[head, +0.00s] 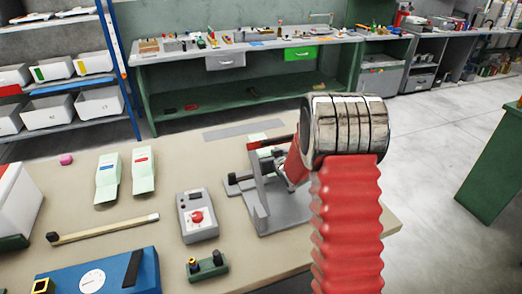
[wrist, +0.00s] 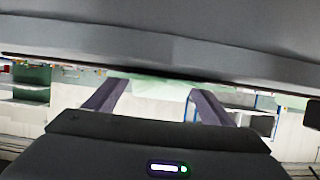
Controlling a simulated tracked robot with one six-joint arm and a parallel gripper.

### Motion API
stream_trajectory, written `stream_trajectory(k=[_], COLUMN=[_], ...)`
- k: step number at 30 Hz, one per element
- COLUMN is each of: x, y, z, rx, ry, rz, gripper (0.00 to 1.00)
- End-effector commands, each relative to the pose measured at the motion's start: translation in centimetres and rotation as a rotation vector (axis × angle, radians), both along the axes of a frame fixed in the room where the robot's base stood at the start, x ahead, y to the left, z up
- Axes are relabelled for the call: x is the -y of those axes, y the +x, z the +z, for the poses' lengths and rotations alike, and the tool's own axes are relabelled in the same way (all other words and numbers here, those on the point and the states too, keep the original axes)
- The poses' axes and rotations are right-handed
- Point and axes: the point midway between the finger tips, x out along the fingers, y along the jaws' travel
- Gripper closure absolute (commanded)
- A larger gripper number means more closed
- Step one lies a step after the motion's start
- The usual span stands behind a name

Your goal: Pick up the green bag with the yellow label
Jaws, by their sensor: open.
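Two pale green bags lie on the table in the head view, one with a blue label (head: 107,180) and one with a red label (head: 143,172). I see no yellow label on any green bag. My gripper (wrist: 157,88) shows in the wrist view with its two dark fingers wide apart and nothing clearly between them. In the head view my red arm hides the gripper.
The grey press (head: 268,190) stands near the table's right end. A control box (head: 198,215), a wooden stick (head: 103,229), a blue box (head: 100,275) and a small green block (head: 207,266) lie on the table (head: 300,250). White bins (head: 50,110) stand on a shelf at the left.

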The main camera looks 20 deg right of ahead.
Motion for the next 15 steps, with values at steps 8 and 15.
stream_trajectory(k=[8,15], x=[0.0,-0.02], y=[-0.01,-0.01], z=[0.03,0.03], rx=[0.0,0.0], ry=[0.0,0.0], rz=[0.0,0.0], gripper=[0.23,0.38])
